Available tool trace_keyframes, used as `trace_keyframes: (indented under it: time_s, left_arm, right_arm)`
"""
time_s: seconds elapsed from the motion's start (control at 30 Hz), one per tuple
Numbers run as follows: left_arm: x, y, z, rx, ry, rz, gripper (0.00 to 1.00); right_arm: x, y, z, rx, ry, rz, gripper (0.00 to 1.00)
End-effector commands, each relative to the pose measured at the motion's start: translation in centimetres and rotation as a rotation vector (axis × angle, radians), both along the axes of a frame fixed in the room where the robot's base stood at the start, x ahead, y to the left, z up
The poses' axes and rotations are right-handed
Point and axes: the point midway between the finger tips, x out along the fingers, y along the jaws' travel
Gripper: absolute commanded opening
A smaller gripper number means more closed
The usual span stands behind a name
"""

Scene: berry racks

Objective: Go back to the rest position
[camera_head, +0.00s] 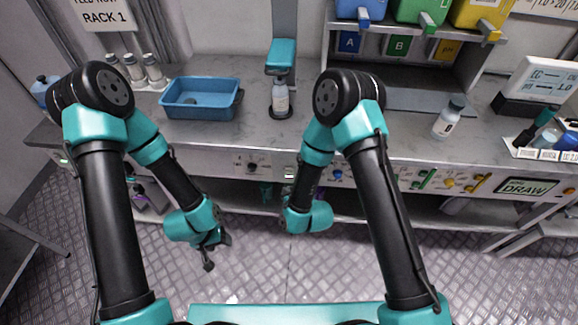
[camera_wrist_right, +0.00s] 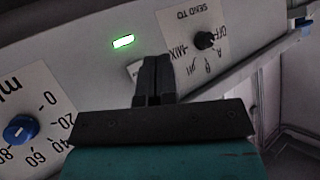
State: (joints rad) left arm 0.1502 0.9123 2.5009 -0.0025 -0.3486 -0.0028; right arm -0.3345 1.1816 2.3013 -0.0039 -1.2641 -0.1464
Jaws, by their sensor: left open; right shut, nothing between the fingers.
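My left gripper (camera_head: 215,252) hangs low over the floor in front of the bench, open and empty. My right gripper shows in the right wrist view (camera_wrist_right: 154,75) with its two black fingers together and nothing between them. In the head view its fingers are hidden behind the teal wrist of my right arm, low in front of the bench. In the right wrist view the bench's front panel (camera_wrist_right: 75,55) lies beyond the fingers; whether they touch it cannot be told.
The bench (camera_head: 400,125) carries a blue tray (camera_head: 200,98), a bottle under a teal dispenser (camera_head: 280,97) and a white bottle (camera_head: 448,118) at right. Its front has a blue knob (camera_wrist_right: 21,129) and a black knob (camera_wrist_right: 204,40). The floor (camera_head: 265,265) between my arms is clear.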

Motion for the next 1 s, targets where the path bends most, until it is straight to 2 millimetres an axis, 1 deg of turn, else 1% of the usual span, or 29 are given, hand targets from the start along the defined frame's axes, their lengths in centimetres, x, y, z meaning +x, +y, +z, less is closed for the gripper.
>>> trace_keyframes:
  time_s: [0.17,0.27,0.37,0.47,0.57,0.6,0.67,0.7,0.77,0.8,0.9,1.0]
  left_arm:
    - [0.0,0.0,0.0,0.0,0.0,0.0,0.58]
    - [0.0,0.0,0.0,0.0,0.0,0.0,0.58]
    - [0.0,0.0,0.0,0.0,0.0,0.0,0.58]
    - [0.0,0.0,0.0,0.0,0.0,0.0,0.58]
    - [0.0,0.0,0.0,0.0,0.0,0.0,0.58]
    - [0.0,0.0,0.0,0.0,0.0,0.0,0.58]
    - [0.0,0.0,0.0,0.0,0.0,0.0,0.58]
    - [0.0,0.0,0.0,0.0,0.0,0.0,0.58]
    - [0.0,0.0,0.0,0.0,0.0,0.0,0.58]
    - [0.0,0.0,0.0,0.0,0.0,0.0,0.58]
    - [0.0,0.0,0.0,0.0,0.0,0.0,0.58]
    - [0.0,0.0,0.0,0.0,0.0,0.0,0.58]
  right_arm:
    - [0.0,-0.1,0.0,0.0,0.001,-0.001,0.0]
    - [-0.1,-0.7,-0.2,-0.004,0.022,-0.007,0.0]
    - [-0.5,-2.4,-0.8,-0.014,0.085,-0.025,0.0]
    - [-1.4,-5.4,-1.7,-0.027,0.194,-0.058,0.0]
    - [-3.2,-9.2,-2.8,-0.038,0.342,-0.098,0.0]
    - [-4.2,-10.7,-3.2,-0.041,0.408,-0.115,0.0]
    - [-5.8,-13.0,-3.6,-0.043,0.505,-0.141,0.0]
    - [-7.0,-14.4,-3.9,-0.043,0.572,-0.157,0.0]
    - [-8.9,-16.5,-4.2,-0.039,0.669,-0.183,0.0]
    - [-10.2,-17.7,-4.2,-0.036,0.732,-0.198,0.0]
    - [-13.2,-20.1,-4.2,-0.025,0.869,-0.229,0.0]
    - [-15.3,-21.6,-4.0,-0.015,0.96,-0.248,0.0]
